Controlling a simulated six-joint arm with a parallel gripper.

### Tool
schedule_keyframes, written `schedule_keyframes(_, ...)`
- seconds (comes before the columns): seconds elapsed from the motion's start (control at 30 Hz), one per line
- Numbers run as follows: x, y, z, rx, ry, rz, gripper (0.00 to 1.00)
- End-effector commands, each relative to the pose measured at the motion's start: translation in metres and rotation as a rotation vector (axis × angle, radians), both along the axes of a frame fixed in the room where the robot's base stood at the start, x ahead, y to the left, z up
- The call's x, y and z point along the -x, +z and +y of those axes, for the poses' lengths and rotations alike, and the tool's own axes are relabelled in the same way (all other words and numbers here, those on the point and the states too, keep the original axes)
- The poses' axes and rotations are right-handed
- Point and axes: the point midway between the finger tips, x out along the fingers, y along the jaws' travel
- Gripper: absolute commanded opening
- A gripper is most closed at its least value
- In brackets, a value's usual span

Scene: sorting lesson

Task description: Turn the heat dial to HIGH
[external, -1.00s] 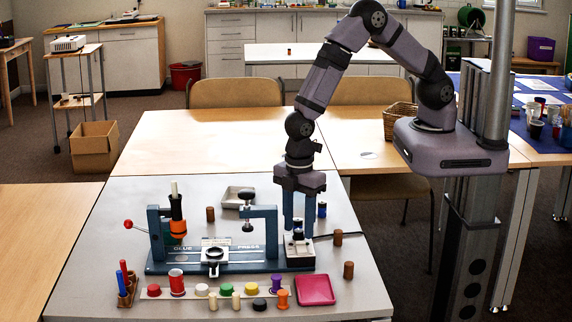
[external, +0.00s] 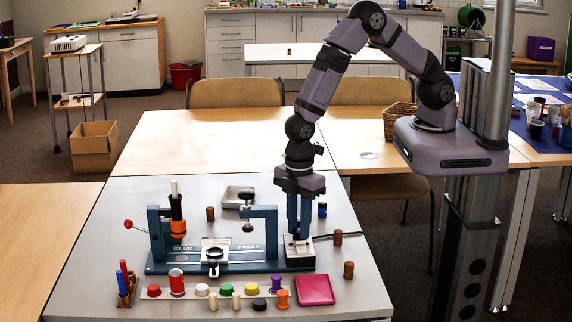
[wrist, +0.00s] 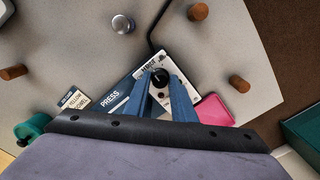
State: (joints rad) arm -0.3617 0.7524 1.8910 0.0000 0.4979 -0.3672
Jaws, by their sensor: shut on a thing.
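My gripper (external: 299,236) points straight down over the small white-topped control box (external: 300,264) at the right end of the glue press (external: 222,263). Its blue fingers are shut on the black heat dial (wrist: 159,77), one finger on each side of it in the wrist view. In the external view the fingers mostly hide the dial. The box's white face (wrist: 140,73) has printed marks and a small dark spot below the dial. The dial's setting and a HIGH mark cannot be made out.
A black cable runs from the box to the right. Brown cylinders (external: 348,269) and a blue one (external: 322,210) stand near the box. A pink tray (external: 315,290) lies in front. The press's C-frame (external: 263,214) rises just left of my gripper.

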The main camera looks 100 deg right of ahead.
Motion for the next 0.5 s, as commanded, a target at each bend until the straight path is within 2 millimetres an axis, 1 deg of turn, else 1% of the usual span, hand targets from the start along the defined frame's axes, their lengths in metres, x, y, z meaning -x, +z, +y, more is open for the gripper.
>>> schedule_keyframes(0.27,-0.0001,0.0004,-0.0001,0.001,-0.175,0.001,0.01)
schedule_keyframes(0.5,-0.0001,0.0005,-0.0001,0.001,-0.384,0.001,0.01)
